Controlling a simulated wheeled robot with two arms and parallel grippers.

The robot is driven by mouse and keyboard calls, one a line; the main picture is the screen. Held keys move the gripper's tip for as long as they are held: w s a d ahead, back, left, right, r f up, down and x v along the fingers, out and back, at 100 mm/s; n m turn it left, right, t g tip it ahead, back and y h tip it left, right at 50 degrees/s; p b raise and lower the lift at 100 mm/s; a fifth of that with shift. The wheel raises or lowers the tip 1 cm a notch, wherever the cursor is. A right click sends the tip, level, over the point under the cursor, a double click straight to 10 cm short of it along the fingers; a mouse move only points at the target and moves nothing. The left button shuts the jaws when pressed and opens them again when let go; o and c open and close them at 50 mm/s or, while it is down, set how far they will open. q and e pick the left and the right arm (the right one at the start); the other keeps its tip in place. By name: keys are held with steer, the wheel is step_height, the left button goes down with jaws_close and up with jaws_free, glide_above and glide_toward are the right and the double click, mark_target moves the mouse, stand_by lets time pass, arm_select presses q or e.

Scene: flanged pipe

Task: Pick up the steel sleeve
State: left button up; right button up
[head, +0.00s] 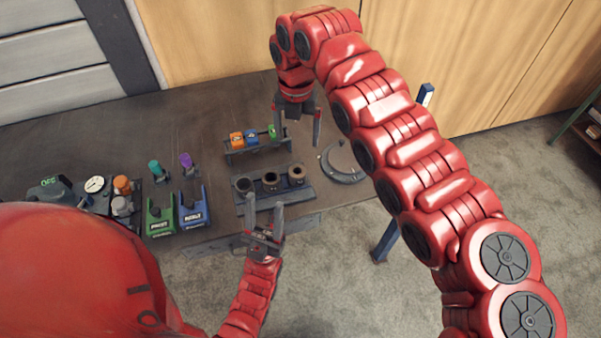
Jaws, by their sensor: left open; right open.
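A dark rack (274,197) on the workbench holds three upright hollow sleeves in a row. The left one (244,185) is dark grey, the middle one (271,180) is dark with a brownish rim, and the right one (297,174) is bronze-brown. The grey left one looks most like the steel sleeve, but I cannot tell its metal for sure. My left gripper (265,212) is open and empty, just in front of the rack at the bench's front edge. My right gripper (297,127) is open and empty, above the bench behind the rack.
A small rack with orange, blue and green pieces (252,137) stands behind the sleeves. A round grey flange (344,163) lies to the right. Green (159,217) and blue (193,209) holders and a white-faced gauge (94,184) stand to the left. The bench's back left is clear.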

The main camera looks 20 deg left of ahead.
steer(key=p, duration=0.3)
glide_above(297, 172)
steer(key=s, duration=0.1)
steer(key=f, duration=0.9)
steer(key=shift+d+f, duration=0.25)
steer(key=shift+f, duration=0.05)
steer(key=f+p, duration=0.2)
steer(key=f, duration=0.2)
steer(key=shift+s+f, duration=0.1)
steer(key=shift+s, duration=0.1)
steer(key=shift+w+f, duration=0.15)
steer(key=shift+f, duration=0.5)
jaws_close()
